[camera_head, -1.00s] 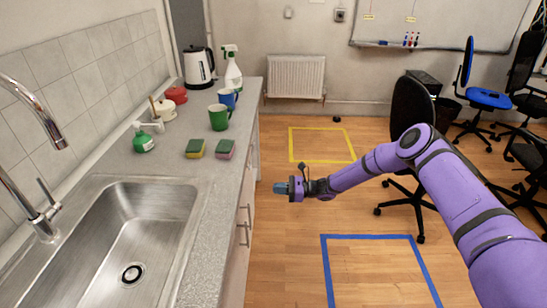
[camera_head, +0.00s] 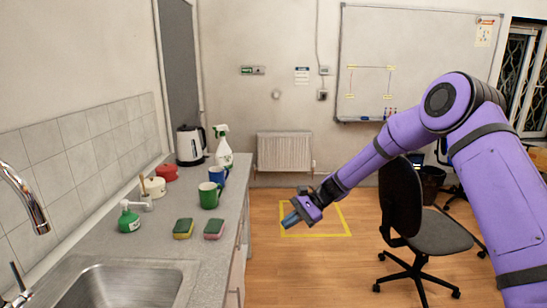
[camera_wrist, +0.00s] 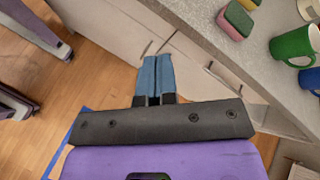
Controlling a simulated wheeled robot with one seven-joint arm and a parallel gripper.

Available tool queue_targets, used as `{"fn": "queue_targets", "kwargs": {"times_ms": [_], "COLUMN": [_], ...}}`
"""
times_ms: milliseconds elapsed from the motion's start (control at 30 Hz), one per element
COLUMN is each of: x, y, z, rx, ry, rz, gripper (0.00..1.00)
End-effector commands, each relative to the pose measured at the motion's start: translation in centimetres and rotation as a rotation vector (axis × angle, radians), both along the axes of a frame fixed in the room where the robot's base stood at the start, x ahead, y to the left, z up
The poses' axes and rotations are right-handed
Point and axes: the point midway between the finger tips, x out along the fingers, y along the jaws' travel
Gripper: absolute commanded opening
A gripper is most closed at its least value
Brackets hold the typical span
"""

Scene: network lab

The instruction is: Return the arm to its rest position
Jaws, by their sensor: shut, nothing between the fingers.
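My purple arm reaches in from the right in the head view. My gripper (camera_head: 291,220) hangs over the floor to the right of the counter, pointing down and left, apart from everything. In the wrist view its blue fingers (camera_wrist: 155,78) lie side by side, shut with nothing held. Behind them are the cabinet fronts (camera_wrist: 112,38) under the counter.
The counter (camera_head: 190,236) holds a sink (camera_head: 120,288), two sponges (camera_head: 183,228), a green mug (camera_head: 209,195), a blue mug (camera_head: 218,174), a soap bottle (camera_head: 129,218) and a kettle (camera_head: 190,145). An office chair (camera_head: 435,232) stands behind my arm. Yellow tape (camera_head: 318,235) marks open floor.

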Motion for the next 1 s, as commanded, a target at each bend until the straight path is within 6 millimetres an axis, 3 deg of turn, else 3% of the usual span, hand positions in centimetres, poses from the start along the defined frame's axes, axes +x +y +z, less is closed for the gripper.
{"fn": "queue_targets", "kwargs": {"times_ms": [100, 500, 1000], "x": [-1.6, -8.1, -19.0], "y": [-1.5, -7.0, -14.5], "z": [3.6, 13.6, 23.2], "rx": [-0.070, -0.301, -0.575], "ry": [-0.090, -0.362, -0.659], "rz": [0.051, 0.197, 0.324], "gripper": [0.00, 0.00, 0.00]}}
